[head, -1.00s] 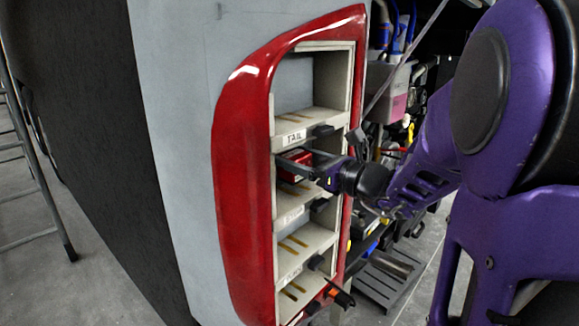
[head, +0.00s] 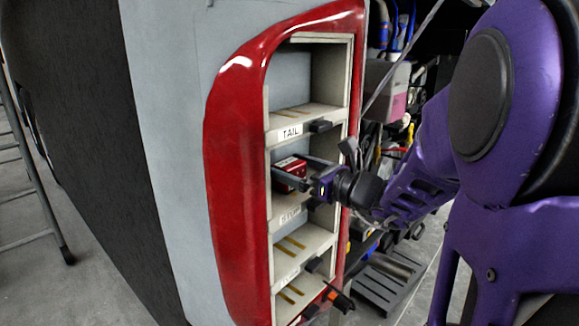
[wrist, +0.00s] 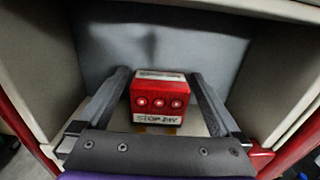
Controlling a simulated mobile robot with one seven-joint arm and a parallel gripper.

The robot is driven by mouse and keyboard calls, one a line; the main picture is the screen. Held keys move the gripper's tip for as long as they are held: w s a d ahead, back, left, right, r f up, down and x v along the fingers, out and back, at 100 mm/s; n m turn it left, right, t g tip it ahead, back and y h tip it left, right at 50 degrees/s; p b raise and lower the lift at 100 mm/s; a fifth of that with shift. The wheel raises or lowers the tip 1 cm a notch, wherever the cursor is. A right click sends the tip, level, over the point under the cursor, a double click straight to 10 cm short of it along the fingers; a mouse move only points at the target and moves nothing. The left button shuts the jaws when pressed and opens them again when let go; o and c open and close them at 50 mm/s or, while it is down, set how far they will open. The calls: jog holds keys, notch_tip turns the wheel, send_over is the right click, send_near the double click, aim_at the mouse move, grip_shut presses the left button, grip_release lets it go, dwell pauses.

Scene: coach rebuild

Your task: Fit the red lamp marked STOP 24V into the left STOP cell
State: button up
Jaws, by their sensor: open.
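The red lamp (head: 291,172) sits in the second cell from the top, under the shelf marked TAIL. The STOP label (head: 289,215) is on this cell's lower front edge, hard to read. My gripper (wrist: 158,88) is open, its fingers on either side of the lamp with visible gaps. Whether the lamp is fully seated is unclear.
A dark tab (head: 320,126) sticks out from the TAIL shelf edge, with similar tabs lower down. An orange-and-black piece (head: 338,296) projects at the bottom. The lower cells look empty, with gold strips.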

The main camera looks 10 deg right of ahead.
jog(key=v, duration=1.2)
jog(key=shift+p, duration=0.45)
jog(key=shift+r, duration=0.1)
